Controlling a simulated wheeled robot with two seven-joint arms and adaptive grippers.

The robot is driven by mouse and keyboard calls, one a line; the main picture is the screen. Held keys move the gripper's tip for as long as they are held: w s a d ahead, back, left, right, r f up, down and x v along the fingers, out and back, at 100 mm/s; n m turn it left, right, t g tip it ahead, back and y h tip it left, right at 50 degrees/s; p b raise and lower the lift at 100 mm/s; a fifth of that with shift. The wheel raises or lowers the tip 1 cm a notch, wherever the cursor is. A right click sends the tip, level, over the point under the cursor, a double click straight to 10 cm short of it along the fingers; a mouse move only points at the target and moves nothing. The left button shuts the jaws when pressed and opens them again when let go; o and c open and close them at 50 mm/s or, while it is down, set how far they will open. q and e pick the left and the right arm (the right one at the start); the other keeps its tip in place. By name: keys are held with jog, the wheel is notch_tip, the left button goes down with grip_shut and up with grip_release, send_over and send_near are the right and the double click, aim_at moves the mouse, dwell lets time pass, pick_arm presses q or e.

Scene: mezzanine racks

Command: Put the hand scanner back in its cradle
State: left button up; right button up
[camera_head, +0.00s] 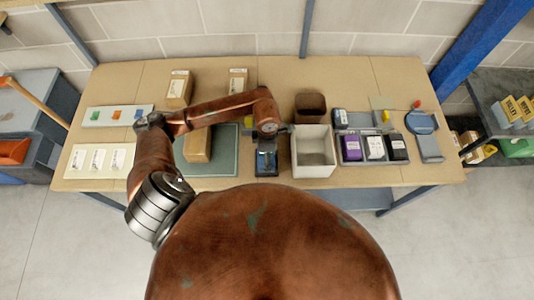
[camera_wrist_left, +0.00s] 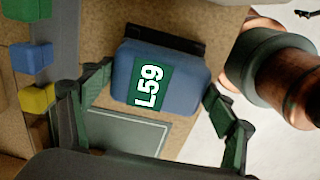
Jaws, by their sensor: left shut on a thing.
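The hand scanner appears to be a blue block-shaped body with a green label reading L59 (camera_wrist_left: 190,85). In the wrist view it sits between the fingers of my left gripper (camera_wrist_left: 158,82), which is shut on its two sides. A dark part shows along its upper edge. In the head view my left gripper (camera_head: 267,140) points down over a dark, cradle-like holder (camera_head: 266,172) near the front edge. Blue shows within the dark outline there. I cannot tell whether the scanner is seated or just above it. My right gripper is not in view.
A white open bin (camera_head: 314,165) stands close on the right of the holder. A green mat (camera_head: 225,165) with a cardboard box (camera_head: 198,146) lies on the left. Packs in a grey tray (camera_head: 365,158) stand farther right. The table's front edge is close.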

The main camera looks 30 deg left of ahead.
pick_arm(q)
jog(key=o, duration=1.5)
jog(key=shift+c, duration=0.2)
jog(key=shift+r, duration=0.15)
notch_tip(320, 180, up, 12)
